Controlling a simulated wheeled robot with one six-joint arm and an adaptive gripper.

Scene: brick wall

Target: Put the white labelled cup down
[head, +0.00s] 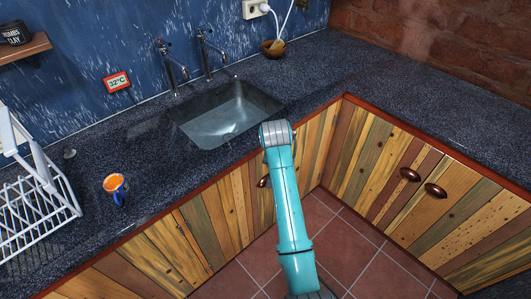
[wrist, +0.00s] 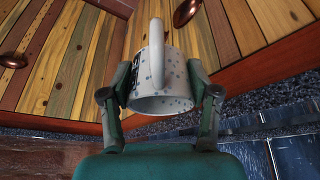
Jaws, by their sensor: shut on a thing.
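The white labelled cup (wrist: 172,72) has blue speckles, a dark label partly covered on its left side, and a handle facing the camera. In the wrist view it sits between the two fingers of my gripper (wrist: 162,84), which is shut on it. The wrist picture is upside down, with walls at the bottom. The cup's mouth faces the picture's bottom, so it looks roughly upright. The cabinet fronts and counter edge show behind it. In the head view, neither cup nor fingers can be seen; only my teal arm shows, in front of the counter.
The right-hand counter (head: 430,95) is clear. Taps (head: 205,55) stand behind the sink.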

